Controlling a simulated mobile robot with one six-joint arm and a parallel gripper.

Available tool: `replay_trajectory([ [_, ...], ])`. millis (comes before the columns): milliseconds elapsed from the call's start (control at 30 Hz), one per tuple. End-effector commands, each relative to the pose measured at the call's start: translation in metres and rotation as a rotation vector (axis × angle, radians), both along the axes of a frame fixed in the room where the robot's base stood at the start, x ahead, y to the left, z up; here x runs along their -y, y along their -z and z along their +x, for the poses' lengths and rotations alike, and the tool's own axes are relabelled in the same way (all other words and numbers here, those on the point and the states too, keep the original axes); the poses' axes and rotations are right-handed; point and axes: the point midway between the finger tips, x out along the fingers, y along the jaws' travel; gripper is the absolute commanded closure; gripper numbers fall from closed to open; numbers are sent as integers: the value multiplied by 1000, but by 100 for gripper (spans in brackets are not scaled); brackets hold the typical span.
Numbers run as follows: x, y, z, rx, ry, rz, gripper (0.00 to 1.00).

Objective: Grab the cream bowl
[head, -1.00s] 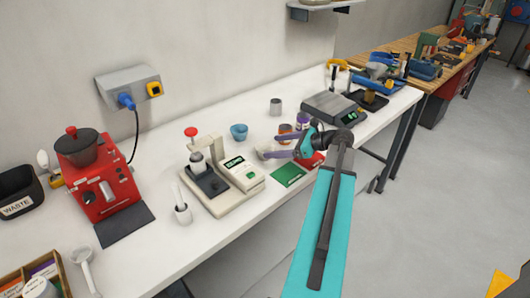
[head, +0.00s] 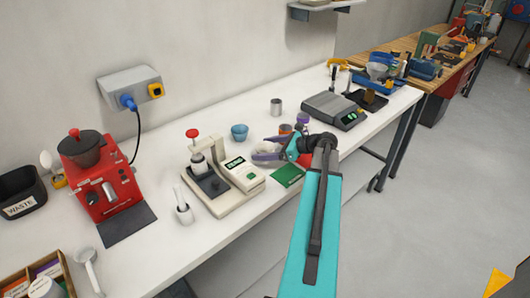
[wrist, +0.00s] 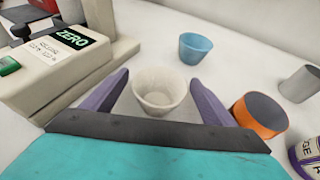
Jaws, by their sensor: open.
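The cream bowl (wrist: 160,91) stands upright on the white table in the wrist view, between the two purple fingers of my gripper (wrist: 157,90). The fingers are open, one on each side of the bowl, and I see no contact.
A blue bowl (wrist: 195,47) stands just behind the cream bowl. An orange cup (wrist: 259,115) is close to the right finger, with a grey cup (wrist: 299,84) beyond. A scale marked ZERO (wrist: 70,60) is close on the left. A green card (head: 289,176) lies in front.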

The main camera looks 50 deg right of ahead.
Motion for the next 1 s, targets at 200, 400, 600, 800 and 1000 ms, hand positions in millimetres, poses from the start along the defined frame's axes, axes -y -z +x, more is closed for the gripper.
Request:
replay_trajectory([
  [200, 0, 1, 2, 0, 1, 0, 21],
  [400, 0, 1, 1, 0, 1, 0, 21],
  [600, 0, 1, 1, 0, 1, 0, 26],
  [800, 0, 1, 1, 0, 2, -1, 60],
  [1000, 0, 0, 1, 1, 2, 0, 65],
])
